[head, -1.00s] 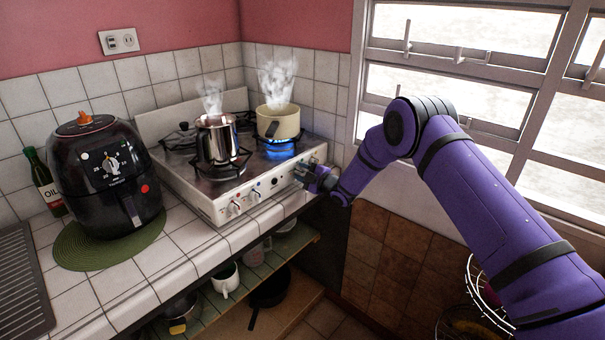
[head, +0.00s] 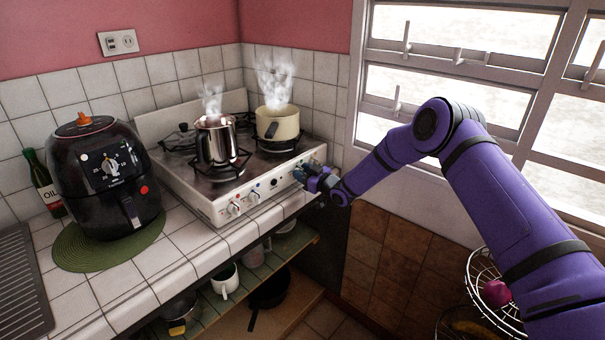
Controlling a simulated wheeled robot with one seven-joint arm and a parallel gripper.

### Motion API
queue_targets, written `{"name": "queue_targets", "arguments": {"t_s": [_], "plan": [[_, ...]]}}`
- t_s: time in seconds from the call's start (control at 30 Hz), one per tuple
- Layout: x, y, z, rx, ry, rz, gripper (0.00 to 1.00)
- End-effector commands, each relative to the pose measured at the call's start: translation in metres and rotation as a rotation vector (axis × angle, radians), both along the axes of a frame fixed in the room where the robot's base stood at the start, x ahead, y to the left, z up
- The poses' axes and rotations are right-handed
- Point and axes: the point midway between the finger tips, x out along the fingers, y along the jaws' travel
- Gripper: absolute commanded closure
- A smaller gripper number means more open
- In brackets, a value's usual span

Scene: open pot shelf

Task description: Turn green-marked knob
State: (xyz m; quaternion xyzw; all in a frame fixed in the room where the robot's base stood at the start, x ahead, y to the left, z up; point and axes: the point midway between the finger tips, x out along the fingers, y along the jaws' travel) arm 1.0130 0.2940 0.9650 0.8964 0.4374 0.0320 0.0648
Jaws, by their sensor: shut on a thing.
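The white stove's front panel (head: 216,215) carries a row of knobs. The left knob (head: 232,208) and the knob beside it (head: 254,196) show red marks and are uncovered. My gripper (head: 309,174) is at the right end of the panel, shut on a knob there. The gripper hides that knob, and I cannot make out a green mark. A cream pot (head: 278,123) stands on the right rear burner with no flame visible under it. A steel pot (head: 216,143) stands on the burner to its left. Steam rises above both.
A black air fryer (head: 105,180) stands on a green mat (head: 75,250) at left, with an oil bottle (head: 42,180) beside it. An open shelf (head: 300,243) with pots and cups is below the counter. The window (head: 450,80) is at right, above a wire basket (head: 485,280).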

Motion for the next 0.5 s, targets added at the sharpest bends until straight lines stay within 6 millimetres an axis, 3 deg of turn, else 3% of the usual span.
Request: {"name": "queue_targets", "arguments": {"t_s": [0.5], "plan": [[0.0004, -0.0016, -0.0022, 0.095, 0.128, -0.001, 0.86]]}}
